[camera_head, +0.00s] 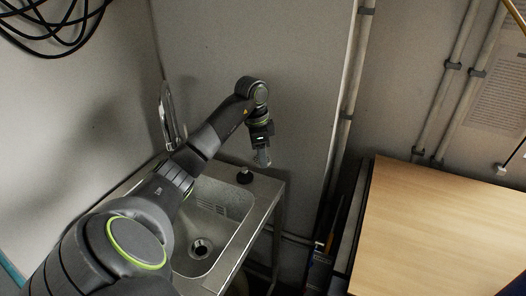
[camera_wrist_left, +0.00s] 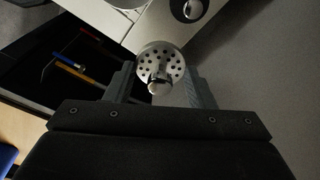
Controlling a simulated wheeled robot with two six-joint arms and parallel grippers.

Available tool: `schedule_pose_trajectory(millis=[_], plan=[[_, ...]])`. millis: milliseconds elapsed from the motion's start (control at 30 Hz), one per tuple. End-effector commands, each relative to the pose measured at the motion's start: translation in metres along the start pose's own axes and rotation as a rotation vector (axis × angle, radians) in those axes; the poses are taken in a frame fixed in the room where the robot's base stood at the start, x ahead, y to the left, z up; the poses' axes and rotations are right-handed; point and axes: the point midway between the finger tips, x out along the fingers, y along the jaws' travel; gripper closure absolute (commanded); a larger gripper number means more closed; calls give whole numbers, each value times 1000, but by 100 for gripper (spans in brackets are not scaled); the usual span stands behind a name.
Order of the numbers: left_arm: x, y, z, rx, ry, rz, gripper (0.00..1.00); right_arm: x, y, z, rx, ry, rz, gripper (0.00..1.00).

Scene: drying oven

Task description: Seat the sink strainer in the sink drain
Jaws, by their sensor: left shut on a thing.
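My left gripper (camera_head: 262,158) points down above the back right part of the sink. In the left wrist view my left gripper (camera_wrist_left: 160,84) is shut on the sink strainer (camera_wrist_left: 160,60), a round silver disc with several holes and a central knob. The strainer is too small to make out clearly in the head view. The sink (camera_head: 240,239) is a steel basin. Its drain (camera_head: 200,248) is a dark ringed opening in the basin floor, nearer to me and left of the gripper, apart from the strainer. My right gripper is not in view.
A faucet (camera_head: 171,115) stands at the sink's back left. A small black round fitting (camera_head: 245,176) sits on the back right rim and also shows in the wrist view (camera_wrist_left: 190,10). A wooden table (camera_head: 445,235) is at the right. Pipes and walls stand behind.

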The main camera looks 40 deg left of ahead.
Motion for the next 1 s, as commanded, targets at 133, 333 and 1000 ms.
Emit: schedule_pose_trajectory(millis=[133,333,1000], plan=[[6,3,17,-2,-3,8,74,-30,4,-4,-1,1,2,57],[23,10,46,0,1,13,74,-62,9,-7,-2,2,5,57],[136,69,188,-2,2,14,74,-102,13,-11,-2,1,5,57]])
